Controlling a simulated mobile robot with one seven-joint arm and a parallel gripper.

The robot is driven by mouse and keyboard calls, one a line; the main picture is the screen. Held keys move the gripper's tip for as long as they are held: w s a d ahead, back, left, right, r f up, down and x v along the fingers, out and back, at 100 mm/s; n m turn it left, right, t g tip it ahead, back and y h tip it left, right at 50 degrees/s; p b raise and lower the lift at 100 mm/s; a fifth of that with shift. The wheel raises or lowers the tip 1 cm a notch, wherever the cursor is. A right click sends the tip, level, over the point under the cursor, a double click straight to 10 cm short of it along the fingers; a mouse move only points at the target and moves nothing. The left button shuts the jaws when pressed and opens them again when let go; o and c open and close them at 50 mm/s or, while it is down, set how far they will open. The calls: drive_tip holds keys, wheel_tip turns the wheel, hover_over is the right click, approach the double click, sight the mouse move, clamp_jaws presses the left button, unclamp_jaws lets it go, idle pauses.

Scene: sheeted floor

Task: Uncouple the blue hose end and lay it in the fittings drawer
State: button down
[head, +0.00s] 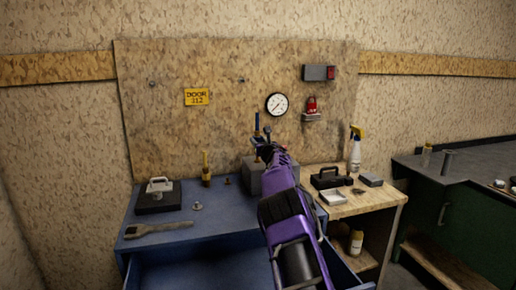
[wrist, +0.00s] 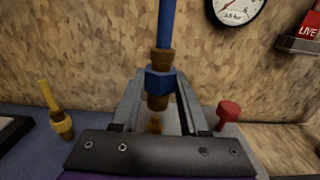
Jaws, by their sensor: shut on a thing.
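The blue hose end (wrist: 159,82) stands upright in the wrist view, with a blue nut between brass-coloured parts and blue hose running up out of frame. In the head view its hose (head: 257,122) shows just above my gripper (head: 265,150). My gripper (wrist: 158,98) is shut on the hose end, a finger on each side. A blurred brass-coloured patch (wrist: 156,123) shows below its lower tip; I cannot tell whether they touch. A grey block (head: 252,177) is partly hidden behind my arm. The blue bench's drawer (head: 200,272) is open at the bottom of the head view.
A yellow-topped brass fitting (head: 206,170) stands left of the block. A black case (head: 158,196), a brush (head: 158,229) and a small fitting (head: 197,206) lie on the bench. A red knob (wrist: 229,112) is close to my right finger. A wooden side table (head: 365,204) holds several items.

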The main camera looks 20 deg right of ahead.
sight(258, 129)
drive_tip(key=shift+r, duration=0.35)
drive_tip(key=shift+r+p, duration=1.35)
drive_tip(key=shift+r, duration=0.5)
drive_tip(key=s+a+f+n+y, duration=0.1)
drive_tip(key=s+a+f, duration=0.4)
drive_tip(key=a+f, duration=0.25)
drive_tip(key=s+a+f+n+y, duration=0.1)
drive_tip(key=s+a+f+y, duration=0.1)
drive_tip(key=s+a+f, duration=0.35)
drive_tip(key=s+a+r+m+h, duration=0.1)
drive_tip(key=s, duration=1)
drive_tip(key=s+a+r+m+h, duration=0.1)
drive_tip(key=s+h, duration=0.1)
drive_tip(key=s, duration=0.9)
drive_tip(key=shift+a, duration=0.3)
